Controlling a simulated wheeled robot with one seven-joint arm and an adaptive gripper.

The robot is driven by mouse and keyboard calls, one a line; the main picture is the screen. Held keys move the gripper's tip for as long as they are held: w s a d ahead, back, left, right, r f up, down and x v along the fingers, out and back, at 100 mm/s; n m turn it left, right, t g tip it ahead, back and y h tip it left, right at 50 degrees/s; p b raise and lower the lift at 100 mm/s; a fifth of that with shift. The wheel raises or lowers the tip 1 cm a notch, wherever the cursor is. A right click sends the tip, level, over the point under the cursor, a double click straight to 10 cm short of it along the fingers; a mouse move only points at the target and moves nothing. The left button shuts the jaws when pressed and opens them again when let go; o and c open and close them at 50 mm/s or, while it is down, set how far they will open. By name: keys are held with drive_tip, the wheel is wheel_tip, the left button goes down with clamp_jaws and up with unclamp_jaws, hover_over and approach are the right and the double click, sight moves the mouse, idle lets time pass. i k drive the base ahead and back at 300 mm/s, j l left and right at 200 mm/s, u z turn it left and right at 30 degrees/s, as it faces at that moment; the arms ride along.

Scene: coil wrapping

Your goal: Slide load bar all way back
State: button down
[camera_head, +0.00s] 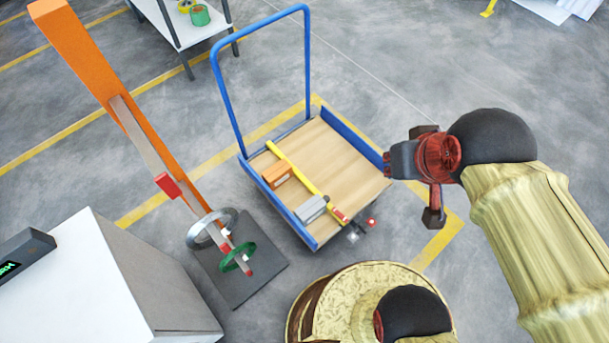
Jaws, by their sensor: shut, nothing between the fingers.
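The load bar (300,173) is yellow with a red section at its near end. It lies across the wooden deck of a blue trolley (316,243), from the handle side to the near edge. An orange box (277,174) and a grey box (311,209) sit close along its left side; I cannot tell whether they touch it. My gripper (387,164) is shut and empty at the trolley's right edge, to the right of the load bar and apart from it. Its fingers are small and partly unclear in this view.
The deck right of the bar is clear. A blue handle (220,85) rises at the trolley's far side. An orange post (95,55) with rings on a dark base stands left. A white cabinet (110,285) is at lower left, and a table (195,25) stands behind.

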sight(269, 146)
drive_tip(key=k+j+u, duration=0.1)
drive_tip(key=k+u, duration=0.15)
drive_tip(key=k, duration=0.4)
drive_tip(key=i+l+u, duration=0.1)
drive_tip(key=u, duration=0.35)
drive_tip(key=l+u, duration=0.45)
drive_tip(key=i+l+u, duration=0.1)
drive_tip(key=u, duration=0.3)
drive_tip(key=l, duration=2.5)
drive_tip(key=i, duration=0.1)
